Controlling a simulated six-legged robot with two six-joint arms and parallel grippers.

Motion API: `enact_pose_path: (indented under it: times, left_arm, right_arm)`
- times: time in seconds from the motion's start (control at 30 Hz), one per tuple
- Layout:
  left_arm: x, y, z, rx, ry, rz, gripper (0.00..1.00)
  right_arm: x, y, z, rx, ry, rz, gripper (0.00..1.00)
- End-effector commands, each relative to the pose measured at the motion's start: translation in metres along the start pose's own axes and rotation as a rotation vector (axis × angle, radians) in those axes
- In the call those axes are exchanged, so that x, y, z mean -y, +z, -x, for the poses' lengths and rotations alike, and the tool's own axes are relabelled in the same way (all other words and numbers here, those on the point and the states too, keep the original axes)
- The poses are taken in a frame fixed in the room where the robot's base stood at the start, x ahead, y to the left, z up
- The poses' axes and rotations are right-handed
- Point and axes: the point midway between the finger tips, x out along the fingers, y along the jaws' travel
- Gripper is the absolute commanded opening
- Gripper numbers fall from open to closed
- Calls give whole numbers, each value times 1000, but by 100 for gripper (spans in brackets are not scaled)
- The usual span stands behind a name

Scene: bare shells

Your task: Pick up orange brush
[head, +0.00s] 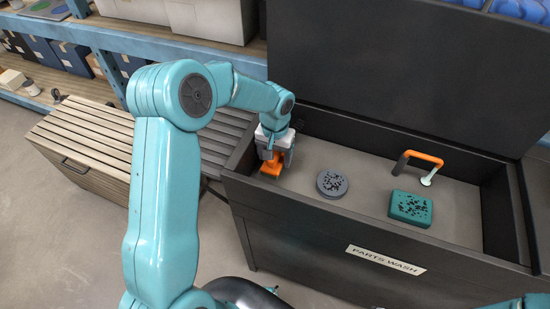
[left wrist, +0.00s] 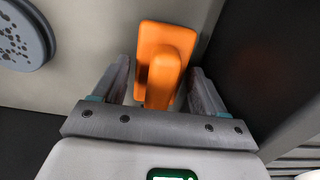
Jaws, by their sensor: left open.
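The orange brush (head: 271,165) lies in the left part of the dark parts wash basin (head: 345,210), close to its left wall. My left gripper (head: 272,152) is above it and partly covers it in the head view. In the left wrist view the orange brush (left wrist: 164,62) stands between the two open fingers (left wrist: 158,85), with a finger on each side and a narrow gap visible at each. Its handle points toward the gripper palm. My right gripper does not show clearly in either view.
A round grey perforated disc (head: 332,184) lies right of the brush, and also shows in the left wrist view (left wrist: 22,35). A teal sponge-like block (head: 411,208) and an orange tap (head: 424,158) are further right. A raised dark lid (head: 400,75) stands behind. A slatted wooden chest (head: 85,145) is left.

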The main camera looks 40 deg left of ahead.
Motion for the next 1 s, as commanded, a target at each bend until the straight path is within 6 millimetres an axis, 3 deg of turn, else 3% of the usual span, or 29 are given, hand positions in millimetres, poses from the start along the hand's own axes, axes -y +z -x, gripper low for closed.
enact_pose_path:
  times: [0.27, 0.4, 0.77, 1.0]
  left_arm:
    - [0, -1, -4, -2, 1, 0, 72]
    - [0, -1, -4, -1, 1, 0, 27]
    - [0, -1, 0, -3, 0, 0, 26]
    - [0, -2, 33, -7, 1, 1, 26]
  right_arm:
    - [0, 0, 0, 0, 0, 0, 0]
    - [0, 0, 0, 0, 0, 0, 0]
    - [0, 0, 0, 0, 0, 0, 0]
    - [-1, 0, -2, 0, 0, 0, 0]
